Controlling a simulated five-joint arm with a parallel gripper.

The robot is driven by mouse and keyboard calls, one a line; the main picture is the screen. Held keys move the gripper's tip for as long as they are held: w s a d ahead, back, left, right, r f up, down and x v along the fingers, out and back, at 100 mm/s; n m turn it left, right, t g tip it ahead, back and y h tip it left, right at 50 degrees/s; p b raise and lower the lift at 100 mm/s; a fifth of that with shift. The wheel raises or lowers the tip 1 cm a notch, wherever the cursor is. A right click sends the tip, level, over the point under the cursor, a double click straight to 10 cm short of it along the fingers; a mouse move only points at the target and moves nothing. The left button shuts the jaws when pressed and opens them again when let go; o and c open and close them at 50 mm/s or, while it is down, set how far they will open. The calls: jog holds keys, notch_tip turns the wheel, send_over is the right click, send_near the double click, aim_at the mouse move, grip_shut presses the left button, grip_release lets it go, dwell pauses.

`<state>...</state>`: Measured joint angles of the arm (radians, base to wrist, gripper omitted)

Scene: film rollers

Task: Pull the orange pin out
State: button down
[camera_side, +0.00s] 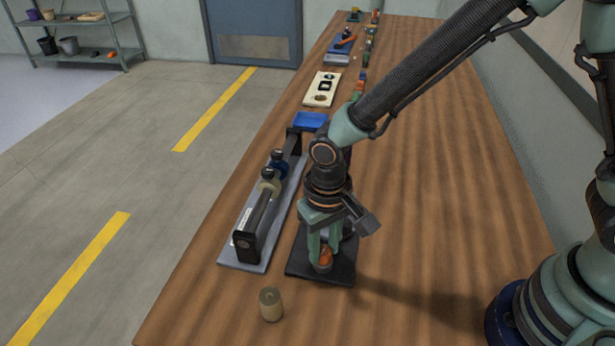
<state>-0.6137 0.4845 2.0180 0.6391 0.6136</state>
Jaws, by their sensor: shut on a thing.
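The orange pin (326,258) shows between the fingertips of my gripper (322,262). My gripper points down and is shut on the pin, low over a dark square plate (318,276). The fingers and wrist cover most of the pin, so I cannot tell how deep it sits in what is below it. The plate lies flat on the wooden table, and its back part is hidden behind my gripper.
A grey base with a black roller frame (249,240) stands just left of my gripper. A tan cylinder (270,304) stands in front. A blue tray (310,121) and several small objects line the table farther back. The table's right side is clear.

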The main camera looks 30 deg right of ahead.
aim_at(324, 250)
dwell(0.6)
jog(key=shift+r, duration=0.85)
jog(key=c, duration=0.5)
grip_release()
jog(key=shift+c, duration=0.2)
jog(key=shift+r, duration=0.1)
notch_tip(324, 250, up, 12)
jog(key=s+d+r+t, duration=0.1)
jog(key=d+r+t, duration=0.1)
jog(key=d, duration=0.9)
jog(key=s+d+r+t, duration=0.1)
jog(key=d+r+t, duration=0.2)
jog(key=d, duration=0.8)
notch_tip(324, 250, up, 2)
jog(key=shift+s+r+t, duration=0.1)
jog(key=shift+s+t, duration=0.2)
